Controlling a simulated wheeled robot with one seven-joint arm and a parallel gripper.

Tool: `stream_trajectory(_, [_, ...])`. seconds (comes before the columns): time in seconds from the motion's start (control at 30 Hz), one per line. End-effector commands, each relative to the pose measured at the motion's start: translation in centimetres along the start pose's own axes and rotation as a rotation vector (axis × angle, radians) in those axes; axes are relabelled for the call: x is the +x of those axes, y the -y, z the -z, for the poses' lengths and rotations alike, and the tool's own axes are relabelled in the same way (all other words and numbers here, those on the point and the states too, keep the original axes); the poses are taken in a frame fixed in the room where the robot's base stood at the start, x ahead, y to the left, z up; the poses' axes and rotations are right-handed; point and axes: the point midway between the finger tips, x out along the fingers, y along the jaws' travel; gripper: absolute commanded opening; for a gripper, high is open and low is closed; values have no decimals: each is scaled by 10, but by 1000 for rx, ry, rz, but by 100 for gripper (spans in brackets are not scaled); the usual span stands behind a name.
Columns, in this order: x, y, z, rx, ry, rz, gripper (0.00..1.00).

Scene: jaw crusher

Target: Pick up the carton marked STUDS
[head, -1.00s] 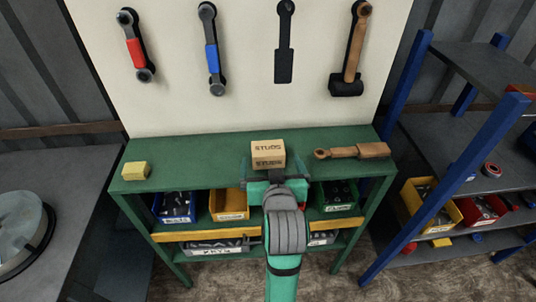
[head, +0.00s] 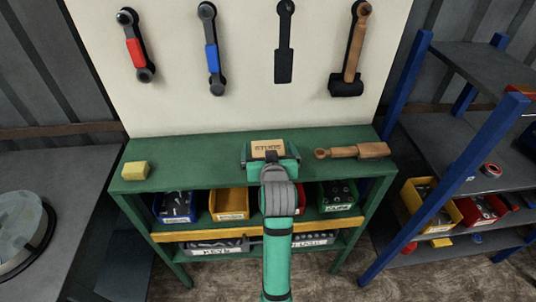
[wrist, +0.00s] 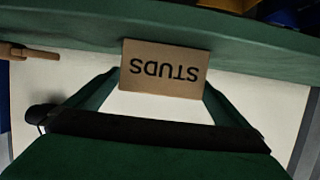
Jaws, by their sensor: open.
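The carton marked STUDS (head: 268,148) is a small tan box on the green bench top, near its middle. In the wrist view the carton (wrist: 164,68) shows its lettered face upside down. My gripper (head: 270,158) is over the bench at the carton and hides its lower front in the head view. In the wrist view my gripper's fingers (wrist: 160,95) stand open, one on each side of the carton. The fingertips reach its near corners; I cannot tell whether they touch it.
A wooden-handled tool (head: 352,151) lies on the bench right of the carton. A yellow block (head: 135,171) sits at the left end. Bins such as the yellow one (head: 229,203) stand on the shelf below. Tools hang on the board (head: 245,100) behind. The bench between block and carton is clear.

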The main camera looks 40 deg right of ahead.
Motion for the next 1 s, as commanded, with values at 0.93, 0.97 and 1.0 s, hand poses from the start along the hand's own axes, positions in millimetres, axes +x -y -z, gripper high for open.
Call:
stream_trajectory(0.93, [-10,3,30,-1,-9,3,39])
stream_trajectory(0.97, [-12,3,36,-1,-10,3,39])
stream_trajectory(1.0, [-19,3,40,-1,-9,2,39])
